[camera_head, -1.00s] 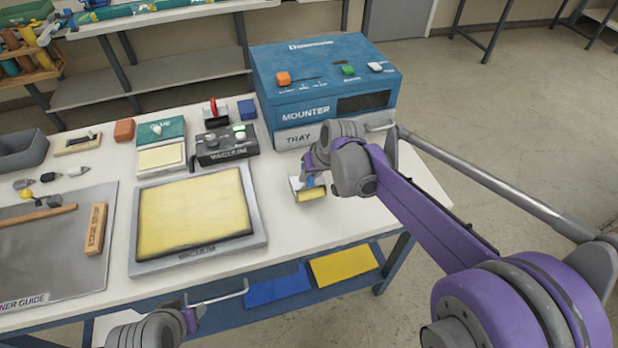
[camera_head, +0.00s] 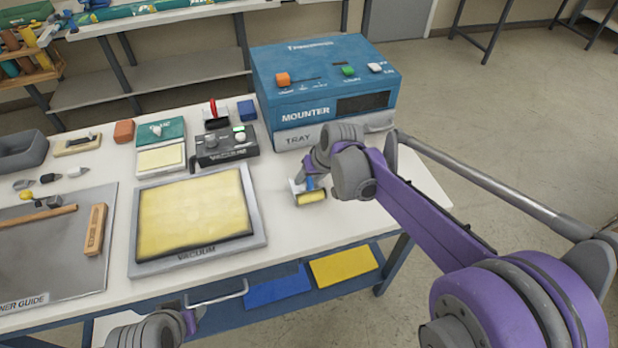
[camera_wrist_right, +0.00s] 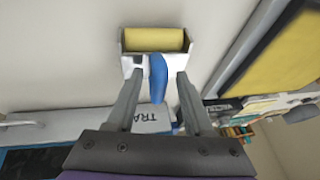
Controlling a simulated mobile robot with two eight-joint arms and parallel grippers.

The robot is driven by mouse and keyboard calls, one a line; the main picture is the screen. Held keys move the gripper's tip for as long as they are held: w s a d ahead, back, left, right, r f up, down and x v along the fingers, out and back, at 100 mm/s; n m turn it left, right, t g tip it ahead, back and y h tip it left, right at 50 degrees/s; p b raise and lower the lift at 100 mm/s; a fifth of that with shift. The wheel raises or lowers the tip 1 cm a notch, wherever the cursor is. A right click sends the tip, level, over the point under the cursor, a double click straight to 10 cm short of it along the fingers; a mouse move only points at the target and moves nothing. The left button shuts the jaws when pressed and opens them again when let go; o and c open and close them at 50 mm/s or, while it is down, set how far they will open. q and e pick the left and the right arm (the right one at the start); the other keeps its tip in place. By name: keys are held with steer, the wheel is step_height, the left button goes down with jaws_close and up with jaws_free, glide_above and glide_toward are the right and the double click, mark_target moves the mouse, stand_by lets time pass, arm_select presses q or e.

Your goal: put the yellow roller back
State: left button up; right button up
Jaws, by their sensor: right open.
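The yellow roller (camera_head: 312,197) has a blue handle (camera_wrist_right: 158,80) and sits in a small white holder (camera_wrist_right: 128,64) on the white table, in front of the mounter. My right gripper (camera_wrist_right: 158,76) is open, with one finger on each side of the blue handle. I see gaps between the fingers and the handle. In the head view the right gripper (camera_head: 311,176) is small and partly hidden by my own wrist. My left wrist shows at the bottom left edge, and I cannot make out its fingers.
The blue mounter (camera_head: 325,85) with its tray drawer (camera_head: 299,137) stands just behind the roller. A vacuum plate (camera_head: 262,236) with a yellow sheet lies to the left. A black vacuum box (camera_head: 228,150) stands behind that plate. Table space right of the roller is clear.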

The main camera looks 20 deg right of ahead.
steer(key=v, duration=1.1)
steer(key=s+f, duration=0.3)
steer(key=s, duration=0.4)
steer(key=s+f+h, duration=0.1)
steer(key=s+f, duration=0.3)
steer(key=s, duration=0.3)
steer(key=s+f+t+h, duration=0.1)
steer(key=s+f, duration=0.3)
steer(key=s, duration=0.3)
steer(key=shift+s+d+p, duration=0.15)
steer(key=shift+d+p, duration=0.25)
steer(key=shift+f, duration=0.1)
